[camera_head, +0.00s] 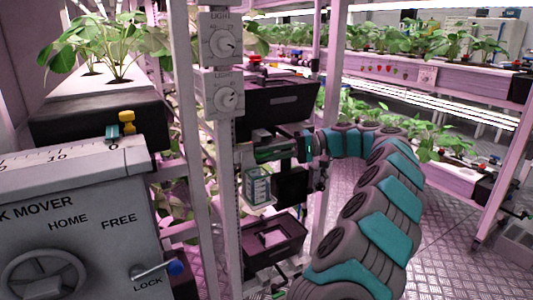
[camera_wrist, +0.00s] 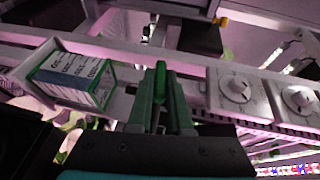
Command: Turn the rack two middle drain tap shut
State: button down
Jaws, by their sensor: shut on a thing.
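My gripper (camera_head: 270,152) reaches left from the arm to the rack post, below the light dials and above a small green-and-white box. In the wrist view its two dark green fingers (camera_wrist: 161,97) are closed around a bright green piece (camera_wrist: 160,68). This looks like a tap handle, but its pipe and body are hidden, so I cannot tell its turn angle. A yellow tap (camera_head: 126,118) sits at the dark tray on the left. A red tap (camera_head: 256,61) shows behind the post at the upper dark tray.
Two light dials (camera_head: 224,44) are on the post above my gripper. The green-and-white box (camera_head: 257,186) stands on a small shelf just below it. A dark bin (camera_head: 290,232) is lower down. A grey rack mover panel (camera_head: 75,235) fills the lower left. Open floor lies right.

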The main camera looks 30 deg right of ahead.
jog(key=shift+f+m+t+y, duration=0.1)
jog(key=shift+m+t+y, duration=0.2)
jog(key=shift+y, duration=0.4)
jog(key=c, duration=0.8)
grip_release()
jog(key=shift+c, duration=0.2)
jog(key=shift+d, duration=0.1)
